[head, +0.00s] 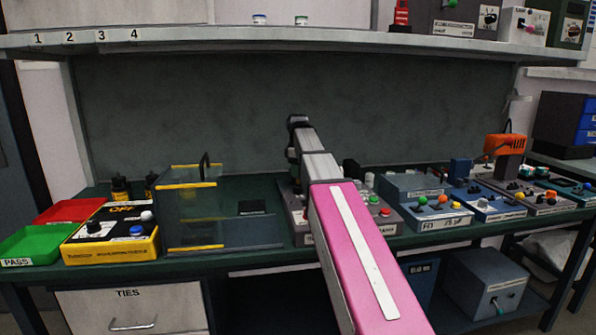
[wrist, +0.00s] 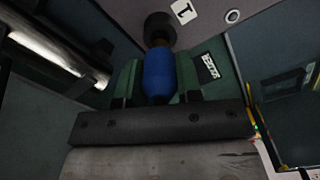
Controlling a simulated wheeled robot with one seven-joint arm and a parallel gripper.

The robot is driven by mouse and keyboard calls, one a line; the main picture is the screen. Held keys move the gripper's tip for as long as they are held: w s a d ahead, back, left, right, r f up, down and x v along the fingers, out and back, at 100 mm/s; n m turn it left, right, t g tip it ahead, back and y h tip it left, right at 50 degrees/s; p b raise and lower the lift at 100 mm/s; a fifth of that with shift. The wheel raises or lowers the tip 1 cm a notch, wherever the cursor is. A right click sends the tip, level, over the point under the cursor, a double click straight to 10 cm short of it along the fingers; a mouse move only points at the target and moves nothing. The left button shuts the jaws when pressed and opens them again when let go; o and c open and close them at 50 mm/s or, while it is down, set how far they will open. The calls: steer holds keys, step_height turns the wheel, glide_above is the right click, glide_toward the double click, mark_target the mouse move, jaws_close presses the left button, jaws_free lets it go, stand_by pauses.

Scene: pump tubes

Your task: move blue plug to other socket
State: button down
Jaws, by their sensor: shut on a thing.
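The blue plug (wrist: 159,75) is in the middle of the wrist view, between the two green fingers of my gripper (wrist: 160,80). My gripper is shut on it. A brownish neck at the plug's far end meets a round black piece (wrist: 159,27), which looks like a socket; how deep the plug sits in it cannot be told. A white label "1" (wrist: 184,12) is beside the black piece. In the head view my arm reaches over the bench, and the plug and fingertips are hidden. A grey box (head: 302,236) shows partly behind the arm.
A silvery tube (wrist: 58,48) runs close by at the left of the wrist view. In the head view, a clear-walled case (head: 190,222) and a yellow box (head: 110,245) stand left of my arm. Several control boxes (head: 445,220) crowd the right. A shelf (head: 300,40) crosses above.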

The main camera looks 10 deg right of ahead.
steer(key=shift+f, duration=1.75)
steer(key=c, duration=0.7)
jaws_free()
steer(key=shift+r, duration=0.1)
step_height(320, 180, up, 10)
steer(key=shift+f, duration=0.25)
steer(key=shift+r, duration=0.55)
